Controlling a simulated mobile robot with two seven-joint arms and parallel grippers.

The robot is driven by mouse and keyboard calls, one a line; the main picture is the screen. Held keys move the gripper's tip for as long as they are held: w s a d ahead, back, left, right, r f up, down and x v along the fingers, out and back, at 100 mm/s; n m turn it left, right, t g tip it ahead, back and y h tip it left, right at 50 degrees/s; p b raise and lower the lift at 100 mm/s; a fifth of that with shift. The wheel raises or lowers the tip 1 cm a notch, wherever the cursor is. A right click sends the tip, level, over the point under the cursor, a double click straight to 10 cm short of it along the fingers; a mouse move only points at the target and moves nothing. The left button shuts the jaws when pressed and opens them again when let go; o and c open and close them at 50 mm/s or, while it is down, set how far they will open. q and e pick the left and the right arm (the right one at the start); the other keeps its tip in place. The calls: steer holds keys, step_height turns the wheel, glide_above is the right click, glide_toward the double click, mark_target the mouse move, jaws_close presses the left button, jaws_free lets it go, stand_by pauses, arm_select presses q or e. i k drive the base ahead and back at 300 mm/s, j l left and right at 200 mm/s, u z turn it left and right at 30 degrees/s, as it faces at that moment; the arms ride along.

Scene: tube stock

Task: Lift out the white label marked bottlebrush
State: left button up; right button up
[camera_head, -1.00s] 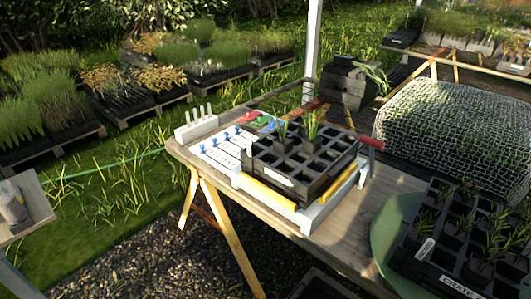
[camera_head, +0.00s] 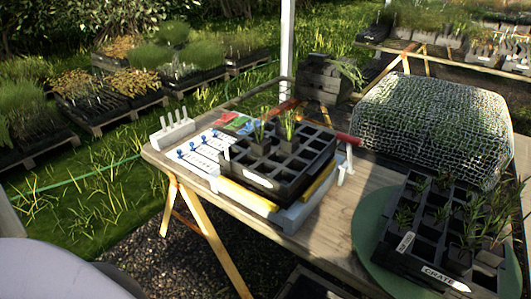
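No label in view can be read as bottlebrush. A white pointed label (camera_head: 446,279) with dark lettering that looks like "CRATE" lies along the front of the black cell tray (camera_head: 392,258) at the right. A smaller pale label (camera_head: 404,243) with unreadable marks is at that tray's left corner. A white board (camera_head: 205,160) with blue pins and small printed strips lies on the table's left part. A white rack (camera_head: 173,134) with several upright pegs stands behind it. Neither of my grippers is in view.
A second black cell tray (camera_head: 262,184) with two seedlings sits on a pale base with yellow strips on the wooden table (camera_head: 335,215). The right tray stands on a green round mat (camera_head: 364,226). A wire mesh cover (camera_head: 432,125) stands behind. Some bare tabletop lies between the trays.

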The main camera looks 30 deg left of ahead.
mark_target(226, 144)
steer(key=j+z, duration=0.4)
steer(key=k+j+z, duration=0.1)
steer(key=j+z, duration=0.25)
steer(key=k+j+z, duration=0.2)
steer(key=j+z, duration=0.2)
steer(key=j, duration=0.2)
steer(key=k, duration=0.05)
